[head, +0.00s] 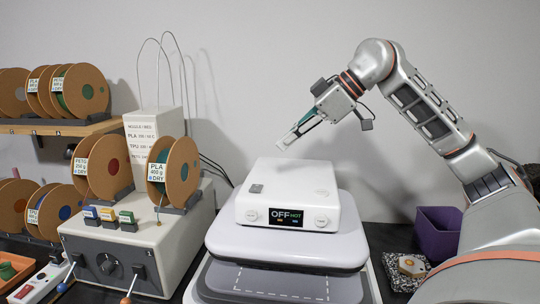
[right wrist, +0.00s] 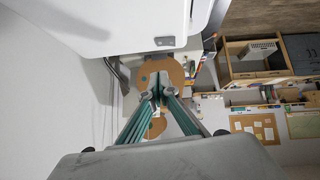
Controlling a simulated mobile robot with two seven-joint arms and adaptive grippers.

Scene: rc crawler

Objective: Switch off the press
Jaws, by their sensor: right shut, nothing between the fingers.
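The press (head: 335,210) is a white box-topped machine in the middle of the head view, on a grey base. Its dark front display (head: 286,217) reads "OFF" with "HOT" in green beside it. A small grey switch (head: 256,188) lies on the left of its top face. In the right wrist view the press (right wrist: 140,18) fills the top, with a grey part (right wrist: 165,41) on it. My right gripper (head: 287,139) is shut and empty, above and apart from the press; its closed fingertips (right wrist: 160,82) also show in the right wrist view. My left gripper is out of view.
A grey control box (head: 185,237) with filament spools stands left of the press. Spool shelves (head: 60,128) are at the far left. A purple bin (head: 438,233) and a speckled mat (head: 393,272) with a small part are at the right.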

